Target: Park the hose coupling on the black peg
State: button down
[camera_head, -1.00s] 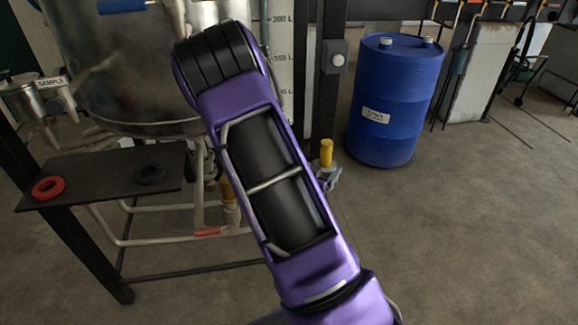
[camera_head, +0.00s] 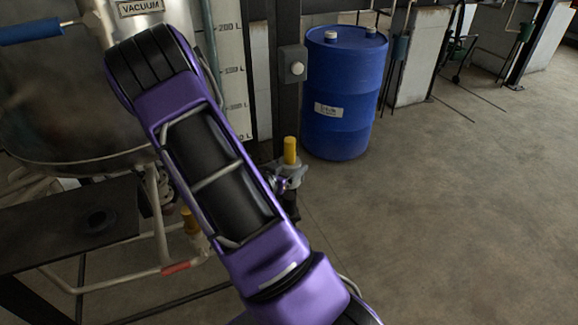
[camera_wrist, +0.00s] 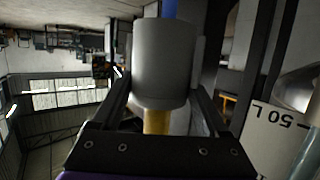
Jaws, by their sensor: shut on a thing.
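My gripper (camera_head: 284,178) is partly hidden behind my purple arm in the head view. In the wrist view my gripper (camera_wrist: 166,65) is shut on the hose coupling (camera_wrist: 165,62), a grey cylinder with a yellow end (camera_wrist: 157,122). The yellow end also stands upright above the gripper in the head view (camera_head: 290,151). The coupling is held in the air, in front of a dark upright post. A blue piece (camera_wrist: 171,9) shows past the coupling's far end; I cannot tell whether it belongs to it. I cannot pick out the black peg with certainty.
A dark post (camera_head: 286,110) carries a grey box (camera_head: 293,66). A blue drum (camera_head: 342,95) stands behind.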

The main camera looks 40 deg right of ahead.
jog(key=b, duration=0.5)
send_over(287, 199)
jog(key=d, duration=0.1)
jog(key=shift+w+d+f, duration=0.1)
jog(key=shift+w+f, duration=0.1)
jog(key=shift+f, duration=1.25)
jog(key=shift+w+d+f, duration=0.1)
jog(key=shift+w+f, duration=0.1)
jog(key=shift+f, duration=1.2)
jog(key=shift+b, duration=0.5)
jog(key=shift+f+b, duration=0.3)
jog(key=shift+f, duration=3)
grip_release()
jog(key=p+v, duration=0.2)
jog(key=v, duration=1.5)
jog(key=shift+s+a, duration=0.15)
jog(key=shift+r, duration=0.1)
